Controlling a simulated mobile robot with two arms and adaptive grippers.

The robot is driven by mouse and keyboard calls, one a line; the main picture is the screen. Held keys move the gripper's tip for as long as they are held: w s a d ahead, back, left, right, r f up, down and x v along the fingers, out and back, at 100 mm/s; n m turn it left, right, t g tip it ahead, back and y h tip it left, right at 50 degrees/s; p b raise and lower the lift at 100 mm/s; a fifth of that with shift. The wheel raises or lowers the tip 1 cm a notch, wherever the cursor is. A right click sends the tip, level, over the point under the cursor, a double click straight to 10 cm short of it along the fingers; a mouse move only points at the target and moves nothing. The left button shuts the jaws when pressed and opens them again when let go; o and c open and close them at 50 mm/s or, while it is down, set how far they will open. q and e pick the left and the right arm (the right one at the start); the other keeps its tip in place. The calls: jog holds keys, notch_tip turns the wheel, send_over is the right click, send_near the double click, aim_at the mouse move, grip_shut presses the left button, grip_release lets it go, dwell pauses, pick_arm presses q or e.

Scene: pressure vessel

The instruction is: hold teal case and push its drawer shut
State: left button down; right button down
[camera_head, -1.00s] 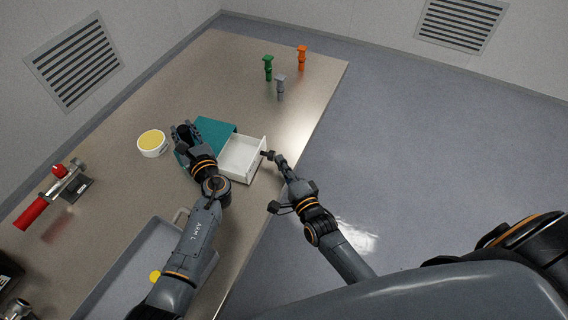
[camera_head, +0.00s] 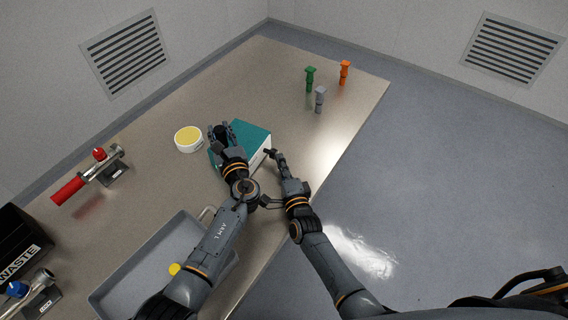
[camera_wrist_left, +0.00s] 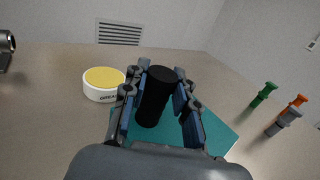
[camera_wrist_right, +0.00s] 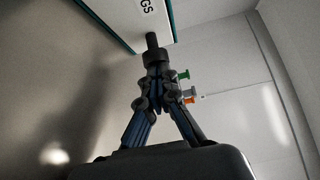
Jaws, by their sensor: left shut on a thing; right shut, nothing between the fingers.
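The teal case (camera_head: 252,133) stands near the table's right edge. My left gripper (camera_head: 219,133) is at its left side, shut on a black cylindrical handle (camera_wrist_left: 153,98) above the teal top (camera_wrist_left: 215,133). The white drawer front (camera_head: 259,154) sits close against the case's right side; any small remaining gap is hard to tell. In the right wrist view the labelled white front (camera_wrist_right: 118,12) has a teal edge beside it. My right gripper (camera_head: 272,155) is shut and empty, its tip at or very near this front; contact is unclear.
A white tub with a yellow lid (camera_head: 188,138) stands left of the case. A grey tray (camera_head: 150,262) lies in front. Green (camera_head: 310,79), grey (camera_head: 320,99) and orange (camera_head: 344,73) pieces stand behind. A red-handled tool (camera_head: 90,175) is at left.

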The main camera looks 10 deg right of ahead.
pick_arm(q)
jog(key=shift+d, duration=0.25)
pick_arm(e)
jog(key=shift+s+d, duration=0.2)
jog(key=shift+s, duration=0.15)
pick_arm(q)
jog(key=shift+f, duration=0.1)
pick_arm(e)
jog(key=s+d, duration=0.2)
jog(key=shift+d, duration=0.4)
pick_arm(q)
jog(key=shift+a, duration=0.1)
pick_arm(e)
jog(key=s, duration=0.6)
jog(key=s+d, duration=0.1)
jog(key=s, duration=0.3)
jog(key=shift+a, duration=0.1)
pick_arm(q)
jog(key=c, duration=1)
grip_release()
pick_arm(e)
jog(key=shift+w, duration=0.1)
pick_arm(q)
jog(key=v, duration=1.2)
jog(key=shift+s, duration=0.1)
